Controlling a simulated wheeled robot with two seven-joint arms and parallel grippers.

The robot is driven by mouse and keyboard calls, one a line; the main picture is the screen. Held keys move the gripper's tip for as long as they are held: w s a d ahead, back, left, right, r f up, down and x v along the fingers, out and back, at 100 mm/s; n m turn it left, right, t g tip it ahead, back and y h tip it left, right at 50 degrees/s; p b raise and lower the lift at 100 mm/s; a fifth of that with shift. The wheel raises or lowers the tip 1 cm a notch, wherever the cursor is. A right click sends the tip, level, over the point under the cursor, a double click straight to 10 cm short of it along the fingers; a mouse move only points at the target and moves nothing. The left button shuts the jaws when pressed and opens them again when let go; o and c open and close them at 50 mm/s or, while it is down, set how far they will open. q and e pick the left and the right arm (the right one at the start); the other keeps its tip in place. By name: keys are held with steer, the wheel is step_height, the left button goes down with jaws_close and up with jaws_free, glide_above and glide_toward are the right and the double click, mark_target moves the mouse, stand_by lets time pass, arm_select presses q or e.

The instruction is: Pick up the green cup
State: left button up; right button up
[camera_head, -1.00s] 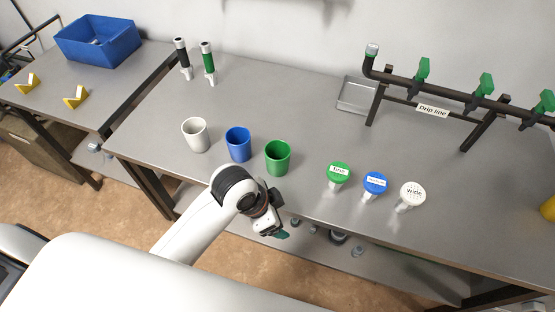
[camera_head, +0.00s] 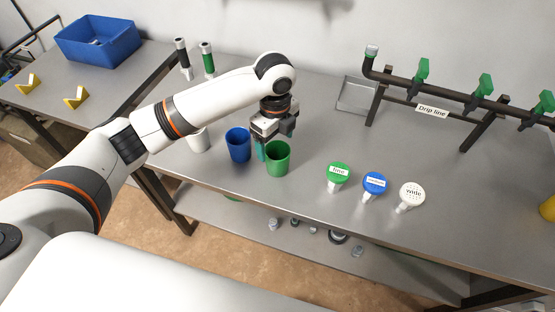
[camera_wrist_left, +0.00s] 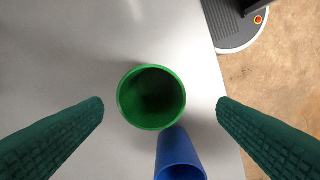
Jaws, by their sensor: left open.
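The green cup (camera_head: 278,160) stands upright on the steel table, to the right of the blue cup (camera_head: 238,146). My left gripper (camera_head: 272,148) is above and just behind the green cup, pointing down. In the left wrist view the green cup (camera_wrist_left: 151,98) lies between the two green fingers (camera_wrist_left: 160,108), which are spread wide on either side of it and apart from it. Its opening faces the camera and it looks empty. The blue cup (camera_wrist_left: 180,155) is close beside it. My right gripper is not seen.
A white cup (camera_head: 199,140) stands left of the blue cup, partly behind my left arm. Labelled green (camera_head: 339,171), blue (camera_head: 375,182) and white (camera_head: 411,193) nozzle heads stand to the right. The drip line rack (camera_head: 432,110) is at the back right. The table's front edge is near the cups.

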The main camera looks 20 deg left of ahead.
mark_target(276, 149)
arm_select(q)
step_height(276, 149, down, 4)
steer(key=shift+r, duration=0.25)
steer(key=shift+w+d+f+p, duration=0.1)
steer(key=shift+f+p, duration=0.1)
steer(key=shift+f, duration=0.7)
steer(key=shift+w+f+p, duration=0.15)
steer(key=shift+f, duration=0.75)
steer(key=shift+w+d+f+p, duration=0.1)
steer(key=shift+f+p, duration=0.1)
steer(key=shift+f, duration=0.7)
steer(key=shift+c, duration=0.5)
steer(key=c, duration=1)
